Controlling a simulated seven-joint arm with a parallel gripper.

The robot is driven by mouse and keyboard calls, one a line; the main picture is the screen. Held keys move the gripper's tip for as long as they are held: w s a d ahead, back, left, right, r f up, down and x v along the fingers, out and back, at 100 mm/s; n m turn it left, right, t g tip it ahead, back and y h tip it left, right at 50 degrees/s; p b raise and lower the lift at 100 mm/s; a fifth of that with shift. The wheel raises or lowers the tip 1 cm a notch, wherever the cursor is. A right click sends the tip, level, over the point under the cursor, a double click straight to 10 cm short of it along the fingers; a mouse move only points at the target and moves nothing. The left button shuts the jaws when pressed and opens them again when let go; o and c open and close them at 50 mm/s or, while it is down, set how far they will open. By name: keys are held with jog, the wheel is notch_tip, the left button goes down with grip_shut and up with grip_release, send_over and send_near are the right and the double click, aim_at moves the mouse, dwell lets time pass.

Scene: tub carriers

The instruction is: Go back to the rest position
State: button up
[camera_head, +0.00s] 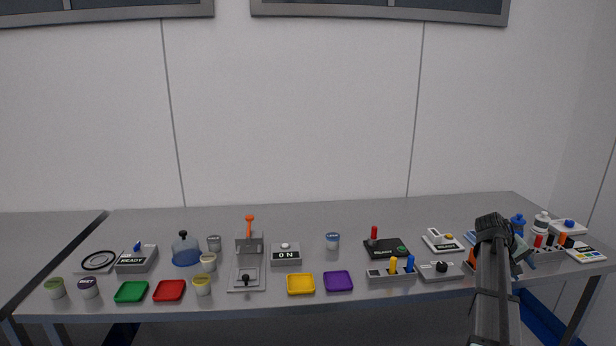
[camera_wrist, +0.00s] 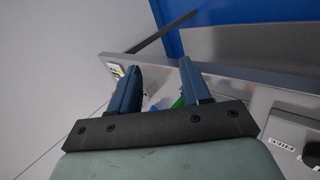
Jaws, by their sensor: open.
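My gripper (camera_wrist: 158,66) is open in the wrist view, with its two blue fingers apart and nothing held between them. In the head view my dark arm reaches over the right part of the table, and the pale green hand (camera_head: 526,256) is partly hidden beside it. The grey table (camera_head: 350,218) runs across the head view. Its edge crosses the wrist view behind the fingers. Small blue and green items show partly between and beside the fingers, too hidden to name.
My arm hides some items at the right. Nearby stand a blue bottle (camera_head: 518,224), a white bottle (camera_head: 541,222) and a button box (camera_head: 569,227). Tubs, coloured trays and devices fill the left and middle front, including a lever press (camera_head: 249,241). The table's back strip is clear.

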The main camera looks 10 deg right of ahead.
jog(key=s+a+f+n+y, duration=0.1)
jog(key=s+a+f+y, duration=0.15)
jog(key=a+f, duration=0.9)
jog(key=s+a+f+n+g+y, duration=0.1)
jog(key=s+a+f, duration=0.2)
jog(key=a+f, duration=0.8)
jog(key=s+a+f+n+y, duration=0.15)
jog(key=a+f, duration=0.45)
jog(key=f, duration=1)
jog(key=s+a+f+g+y, duration=0.2)
jog(key=s+a+f, duration=0.8)
jog(key=s+a, duration=0.3)
jog(key=s+a+f+g, duration=0.1)
jog(key=s+a+f, duration=0.1)
jog(key=s, duration=0.4)
jog(key=s+a+f+m+g+y, duration=0.1)
jog(key=s+a+f, duration=0.1)
jog(key=s+a, duration=0.3)
jog(key=s+a+f+g, duration=0.1)
jog(key=s+a, duration=0.3)
jog(key=s, duration=0.5)
jog(key=shift+f+m+y, duration=0.35)
jog(key=shift+f+y, duration=0.05)
jog(key=shift+f, duration=0.35)
